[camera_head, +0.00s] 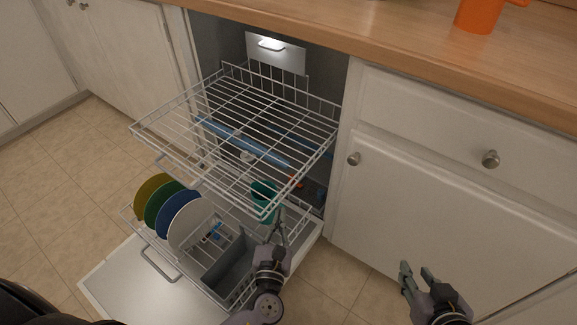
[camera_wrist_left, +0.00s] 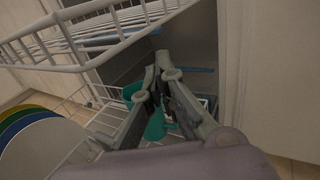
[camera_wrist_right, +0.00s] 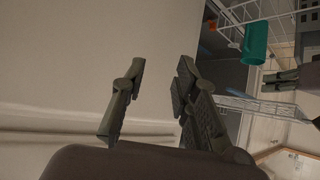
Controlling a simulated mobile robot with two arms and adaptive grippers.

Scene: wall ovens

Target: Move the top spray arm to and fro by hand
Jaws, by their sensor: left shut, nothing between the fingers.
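The top spray arm (camera_head: 240,142) is a long blue bar under the pulled-out upper rack (camera_head: 137,128), seen through its wires. A blue strip (camera_wrist_left: 198,70) shows beyond the fingertips in the left wrist view; I cannot tell whether it is the same arm. My left gripper (camera_head: 281,212) is shut and empty, just below the front right corner of the upper rack, in front of and apart from the spray arm. My right gripper (camera_head: 415,268) is open and empty in front of the white cabinet door, also seen in the right wrist view (camera_wrist_right: 158,80).
A teal cup (camera_head: 264,188) is close beside my left gripper. The lower rack holds several plates (camera_head: 188,222) and a grey basket (camera_head: 228,270). The dishwasher door (camera_head: 125,285) lies open below. A cabinet (camera_head: 420,185) borders the opening on the right.

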